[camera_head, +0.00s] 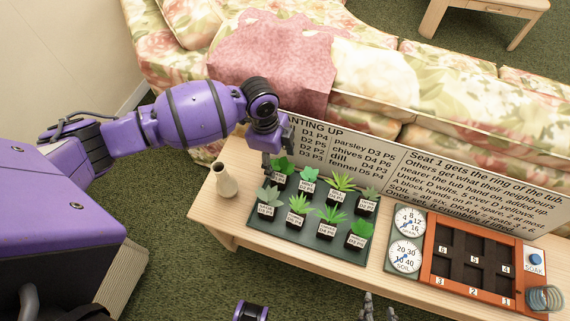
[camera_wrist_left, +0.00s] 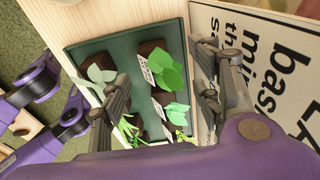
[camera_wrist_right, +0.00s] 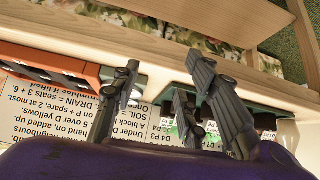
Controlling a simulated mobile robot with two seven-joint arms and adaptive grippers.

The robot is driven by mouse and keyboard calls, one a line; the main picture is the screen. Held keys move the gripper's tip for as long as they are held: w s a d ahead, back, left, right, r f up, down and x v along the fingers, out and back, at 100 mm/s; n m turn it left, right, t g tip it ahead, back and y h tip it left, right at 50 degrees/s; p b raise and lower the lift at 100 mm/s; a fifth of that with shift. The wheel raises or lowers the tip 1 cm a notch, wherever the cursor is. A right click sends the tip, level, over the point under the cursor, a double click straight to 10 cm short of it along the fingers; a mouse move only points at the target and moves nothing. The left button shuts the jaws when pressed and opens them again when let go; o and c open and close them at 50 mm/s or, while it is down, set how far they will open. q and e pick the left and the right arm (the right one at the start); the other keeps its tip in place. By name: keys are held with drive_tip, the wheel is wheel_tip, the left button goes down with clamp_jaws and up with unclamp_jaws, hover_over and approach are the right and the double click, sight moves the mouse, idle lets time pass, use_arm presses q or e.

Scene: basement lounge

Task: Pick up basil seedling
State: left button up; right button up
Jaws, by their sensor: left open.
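Several seedlings in dark pots with white labels stand on a green tray (camera_head: 262,232) on the light wood table. A broad-leaved bright green seedling (camera_head: 284,164), which looks like the basil, is in the tray's back left corner. It also shows in the left wrist view (camera_wrist_left: 168,74), its label too small to read. My left gripper (camera_head: 268,165) is open above and around this plant, with one finger on each side in its wrist view (camera_wrist_left: 160,95). Contact cannot be told. My right gripper (camera_head: 378,308) is low at the front of the table, its fingers apart and empty in its wrist view (camera_wrist_right: 155,95).
A long sign board (camera_head: 395,165) stands right behind the tray, close to my left gripper. A beige vase (camera_head: 226,182) stands left of the tray. Two dials (camera_head: 405,253) and an orange-framed box (camera_head: 430,262) are to the right. A floral sofa (camera_head: 380,75) is behind.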

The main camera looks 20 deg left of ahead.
sight(280, 176)
use_arm(q)
drive_tip(key=f, duration=0.2)
drive_tip(key=s+f, duration=0.1)
drive_tip(key=shift+d+f, duration=0.3)
drive_tip(key=shift+d, duration=0.05)
drive_tip(key=f, duration=0.3)
drive_tip(key=shift+d+f, duration=0.25)
drive_tip(key=shift+d, duration=0.05)
drive_tip(key=shift+f, duration=0.15)
drive_tip(key=c, duration=1.3)
use_arm(e)
drive_tip(key=shift+s+d+f, duration=0.15)
drive_tip(key=shift+s+f, duration=0.4)
drive_tip(key=shift+s, duration=0.35)
